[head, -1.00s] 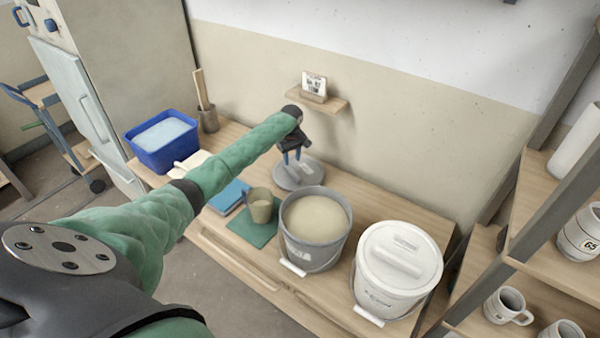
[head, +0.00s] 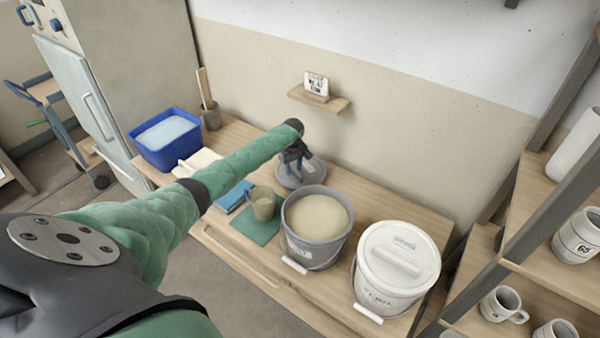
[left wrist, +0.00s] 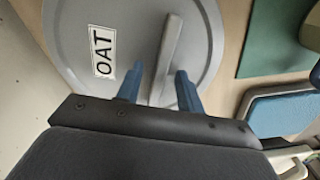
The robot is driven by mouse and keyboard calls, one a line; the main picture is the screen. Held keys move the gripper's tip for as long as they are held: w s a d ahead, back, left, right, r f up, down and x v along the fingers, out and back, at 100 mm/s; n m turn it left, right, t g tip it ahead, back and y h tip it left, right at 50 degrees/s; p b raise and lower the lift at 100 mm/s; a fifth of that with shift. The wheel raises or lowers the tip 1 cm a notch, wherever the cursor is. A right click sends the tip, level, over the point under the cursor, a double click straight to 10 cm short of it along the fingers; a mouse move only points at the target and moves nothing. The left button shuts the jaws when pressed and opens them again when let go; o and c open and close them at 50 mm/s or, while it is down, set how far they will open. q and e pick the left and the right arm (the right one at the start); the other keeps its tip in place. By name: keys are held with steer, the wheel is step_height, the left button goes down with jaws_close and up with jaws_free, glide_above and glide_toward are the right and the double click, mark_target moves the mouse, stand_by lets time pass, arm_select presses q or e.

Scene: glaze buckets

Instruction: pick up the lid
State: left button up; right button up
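The grey round lid (head: 312,178) lies flat on the table behind the open bucket, against the wall side. In the left wrist view the lid (left wrist: 88,20) shows an "OAT" label and a raised bar handle (left wrist: 171,45). My left gripper (head: 298,184) is over the lid, pointing down. In the left wrist view its blue fingertips (left wrist: 158,80) are apart, on either side of the handle's near end, with gaps visible. The open grey bucket (head: 317,245) holds a beige glaze. My right gripper is not in view.
A white bucket (head: 396,270) with its own white lid stands to the right. A beige cup (head: 263,207) sits on a green mat (head: 246,229), beside a blue book or box. A blue tub (head: 166,155) stands at the left. A small wall shelf (head: 335,104) is above the lid.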

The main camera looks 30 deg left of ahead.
arm_select(q)
steer(key=shift+f, duration=0.25)
jaws_close()
stand_by(0.3)
